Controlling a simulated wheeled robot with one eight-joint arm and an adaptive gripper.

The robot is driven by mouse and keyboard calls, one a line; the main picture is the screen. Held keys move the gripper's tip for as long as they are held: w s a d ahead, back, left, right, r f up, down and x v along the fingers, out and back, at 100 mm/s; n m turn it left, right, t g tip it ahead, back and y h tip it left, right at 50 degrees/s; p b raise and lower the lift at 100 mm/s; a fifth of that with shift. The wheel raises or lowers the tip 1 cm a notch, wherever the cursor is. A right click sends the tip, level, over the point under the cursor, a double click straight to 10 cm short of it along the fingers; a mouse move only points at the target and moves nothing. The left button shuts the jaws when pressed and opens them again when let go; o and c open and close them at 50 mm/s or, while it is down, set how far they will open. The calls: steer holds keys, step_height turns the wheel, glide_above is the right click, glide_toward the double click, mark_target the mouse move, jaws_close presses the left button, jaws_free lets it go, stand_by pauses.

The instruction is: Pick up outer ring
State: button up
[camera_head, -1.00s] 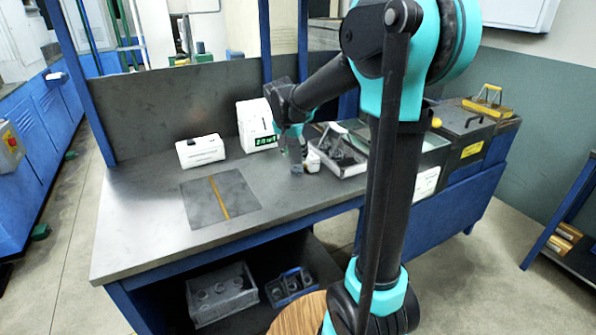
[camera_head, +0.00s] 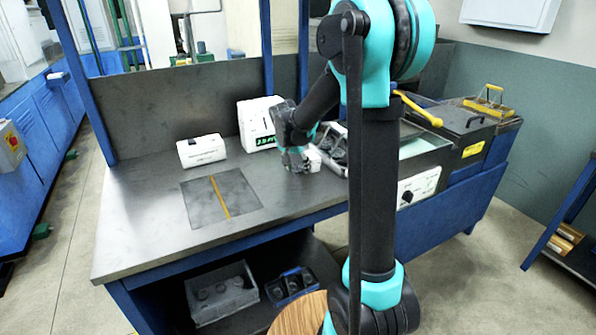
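My gripper (camera_head: 297,168) points down at the bench top, right of the grey mat and in front of the white box with a green display. Its fingers are low, at or close to the bench surface. They are too small and dark to tell whether they are open or shut, or on anything. I cannot make out an outer ring for certain; a small dark piece that stood under the gripper earlier is hidden by the fingers now. A small white object (camera_head: 313,160) stands just right of the fingers.
A tray of dark parts (camera_head: 338,168) stands right of the gripper, partly behind my arm. A white device with a display (camera_head: 256,128) and a white box (camera_head: 201,151) stand behind. A grey crate (camera_head: 207,317) is on the lower shelf.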

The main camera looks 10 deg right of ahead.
steer(key=c, duration=0.9)
steer(key=shift+c, duration=0.2)
